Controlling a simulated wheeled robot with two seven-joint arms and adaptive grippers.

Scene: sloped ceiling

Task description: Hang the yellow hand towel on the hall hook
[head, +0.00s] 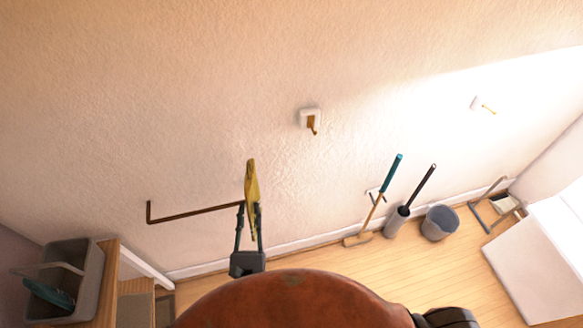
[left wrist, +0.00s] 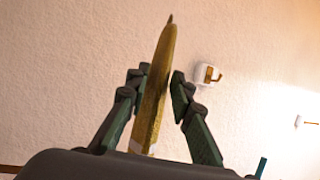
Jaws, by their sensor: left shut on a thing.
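The yellow hand towel (head: 251,186) is in my left gripper (head: 249,208), folded narrow and upright, its upper end above the fingertips. In the left wrist view the towel (left wrist: 156,88) stands between the two fingers (left wrist: 158,80). A hook with a white base and brass peg (head: 311,121) is on the wall, up and right of the towel; it also shows in the left wrist view (left wrist: 207,75). A second similar hook (head: 482,105) is farther right. The towel is apart from both hooks. Which one is the hall hook I cannot tell. My right gripper is not clearly in view.
A dark bar (head: 195,214) is on the wall left of the towel. A grey basket (head: 88,285) stands on a wooden unit at lower left. A broom (head: 372,217), a dark-handled brush (head: 397,222) and a grey bucket (head: 440,223) stand along the wall at right.

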